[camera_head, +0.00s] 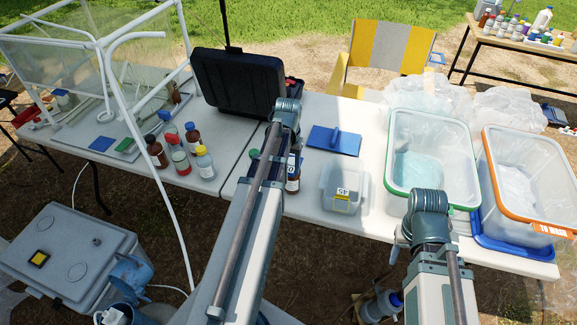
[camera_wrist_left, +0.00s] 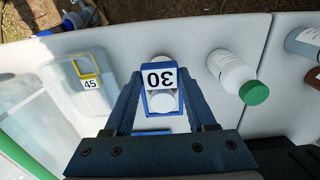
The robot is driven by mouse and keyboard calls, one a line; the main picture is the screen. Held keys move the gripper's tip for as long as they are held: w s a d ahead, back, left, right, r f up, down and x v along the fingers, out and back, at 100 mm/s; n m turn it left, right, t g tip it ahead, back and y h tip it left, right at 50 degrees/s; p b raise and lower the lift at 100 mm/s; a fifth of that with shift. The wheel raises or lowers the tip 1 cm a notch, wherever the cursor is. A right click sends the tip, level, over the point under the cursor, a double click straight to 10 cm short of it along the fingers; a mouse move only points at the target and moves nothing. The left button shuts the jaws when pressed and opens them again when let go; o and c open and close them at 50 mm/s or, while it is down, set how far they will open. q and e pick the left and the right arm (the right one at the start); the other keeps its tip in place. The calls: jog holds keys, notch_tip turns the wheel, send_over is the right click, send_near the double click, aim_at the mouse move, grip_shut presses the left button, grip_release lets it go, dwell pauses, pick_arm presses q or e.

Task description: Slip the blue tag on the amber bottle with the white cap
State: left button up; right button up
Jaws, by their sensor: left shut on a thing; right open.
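The blue tag (camera_wrist_left: 149,104) is a blue frame with a white face reading 30, upside down in the left wrist view. My left gripper (camera_wrist_left: 161,92) is shut on it. A white cap (camera_wrist_left: 163,101) shows through the tag's opening, with part of its bottle beyond the tag. The tag is over or around the cap; I cannot tell how far down it sits. In the head view the amber bottle (camera_head: 293,181) stands on the table, its upper part partly hidden by my left arm and gripper. My right arm shows in the head view, but its jaws do not.
A green-capped bottle (camera_wrist_left: 233,72) stands close beside the tagged spot. A clear box (camera_head: 340,203) labelled 45 and a blue plate with a handle (camera_head: 333,141) are nearby. Several bottles stand to the left. Two large clear bins, green-rimmed (camera_head: 389,150) and orange-rimmed (camera_head: 490,160), stand right.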

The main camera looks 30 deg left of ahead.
pick_arm(q)
jog(key=shift+f+b, duration=0.55)
jog(key=shift+f, duration=0.15)
jog(key=shift+f, duration=0.1)
jog(key=o, duration=1.1)
jog(key=shift+c, duration=0.2)
notch_tip(320, 180, up, 14)
jog(key=p, duration=1.3)
jog(key=shift+p, duration=0.35)
jog(key=shift+f, duration=0.1)
